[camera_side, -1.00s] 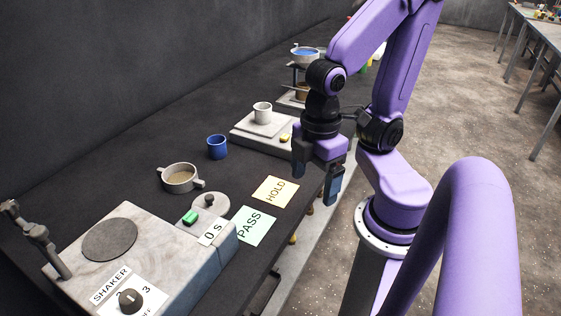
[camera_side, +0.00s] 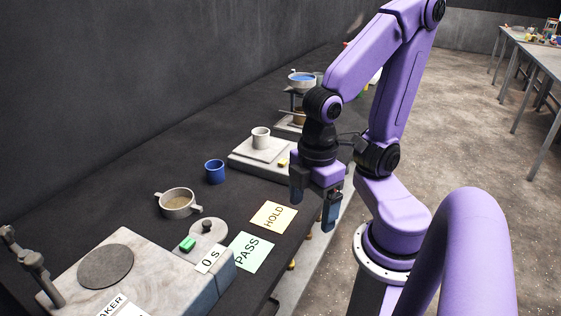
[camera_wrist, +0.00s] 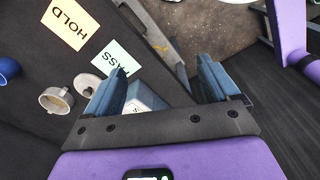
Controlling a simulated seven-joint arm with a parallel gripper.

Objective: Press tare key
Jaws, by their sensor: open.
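The scale (camera_side: 243,157) is a light grey box with a flat pan on the dark bench. A white cup (camera_side: 260,138) stands on the pan. A small yellow key (camera_side: 283,162), which I take as the tare key, is on the scale's right part, just left of my gripper in the side view. My gripper (camera_side: 315,207) is open and empty, pointing down near the bench's front edge. Its two fingers are well apart in the wrist view (camera_wrist: 162,72). The scale and key do not show in the wrist view. Part of the scale's right end is hidden behind my gripper.
A blue cup (camera_side: 214,172), a two-handled sieve pan (camera_side: 177,203), a lid (camera_side: 208,229), HOLD (camera_side: 273,216) and PASS (camera_side: 250,252) cards and the shaker (camera_side: 150,275) lie nearer the camera. A stand with a blue-filled bowl (camera_side: 302,79) is behind the scale.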

